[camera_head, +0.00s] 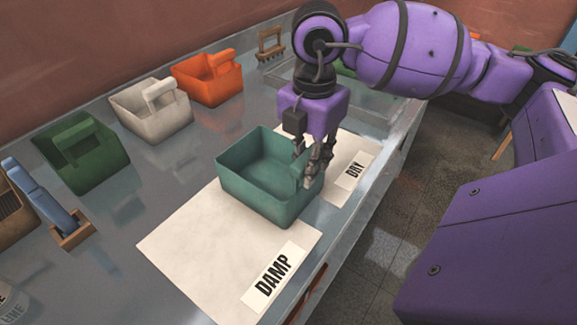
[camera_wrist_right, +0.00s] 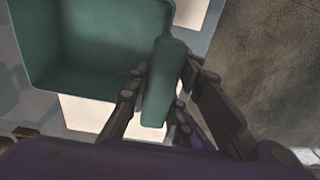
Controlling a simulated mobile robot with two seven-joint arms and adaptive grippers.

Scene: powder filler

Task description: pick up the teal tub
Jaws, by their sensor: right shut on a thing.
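The teal tub (camera_head: 262,190) is an open, empty box at the middle of the table, over the white sheets marked DAMP and DRY. My right gripper (camera_head: 308,172) comes down from above at the tub's right side and is shut on its handle. In the right wrist view the tub (camera_wrist_right: 90,50) fills the upper left, and the fingers (camera_wrist_right: 160,95) stand on both sides of the teal handle. I cannot tell whether the tub touches the sheets. My left gripper is not in view.
The DAMP sheet (camera_head: 190,245) lies in front and the DRY sheet (camera_head: 345,155) behind. Green (camera_head: 82,155), white (camera_head: 150,112) and orange (camera_head: 207,80) tubs stand along the back left. A blue-handled brush (camera_head: 45,205) lies at the left. The table's right edge is close to the tub.

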